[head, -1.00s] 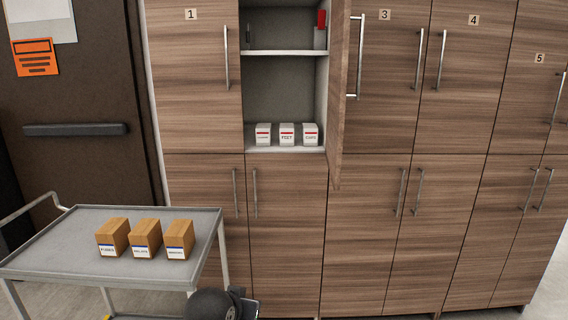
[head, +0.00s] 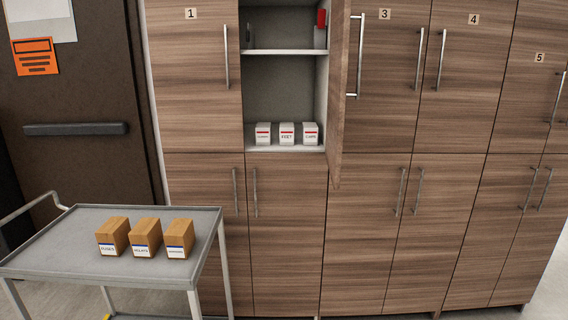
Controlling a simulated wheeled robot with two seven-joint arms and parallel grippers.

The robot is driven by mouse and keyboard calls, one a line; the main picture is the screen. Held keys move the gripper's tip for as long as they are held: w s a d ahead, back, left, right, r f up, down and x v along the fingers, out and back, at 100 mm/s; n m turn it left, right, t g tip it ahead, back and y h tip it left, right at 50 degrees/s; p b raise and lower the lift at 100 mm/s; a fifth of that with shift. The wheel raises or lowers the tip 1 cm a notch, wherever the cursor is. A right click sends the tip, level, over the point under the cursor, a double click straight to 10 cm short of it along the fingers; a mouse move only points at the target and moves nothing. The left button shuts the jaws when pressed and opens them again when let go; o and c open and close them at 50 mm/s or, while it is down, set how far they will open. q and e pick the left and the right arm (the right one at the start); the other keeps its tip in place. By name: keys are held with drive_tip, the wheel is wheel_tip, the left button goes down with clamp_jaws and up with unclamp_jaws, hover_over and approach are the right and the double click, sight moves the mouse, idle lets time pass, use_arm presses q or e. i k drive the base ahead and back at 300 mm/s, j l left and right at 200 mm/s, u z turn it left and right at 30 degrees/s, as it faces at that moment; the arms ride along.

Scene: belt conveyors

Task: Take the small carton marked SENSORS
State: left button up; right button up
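Three small brown cartons stand in a row on a grey cart. The left carton (head: 113,236) has a label that seems to read FUSES, and the middle carton (head: 146,237) one that seems to read RELAYS. The right carton (head: 180,238) has a white label with a blue band and a longer word. It may be SENSORS, but the print is too small to be sure. Neither of my grippers is in view.
The cart (head: 62,268) has a raised rim and a handle at the left. An open cabinet door (head: 338,110) juts out beside a shelf (head: 283,148) with three white boxes, the middle one (head: 287,133) among them. Closed cabinets stand to the right.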

sight(179, 238)
drive_tip(key=i+j, duration=0.3)
drive_tip(key=i+l+u, duration=0.4)
drive_tip(key=i+l, duration=0.65)
drive_tip(key=l+u, duration=0.1)
drive_tip(key=l, duration=1.25)
drive_tip(key=u, duration=1.4)
drive_tip(key=k+l, duration=0.1)
drive_tip(key=i+j, duration=0.1)
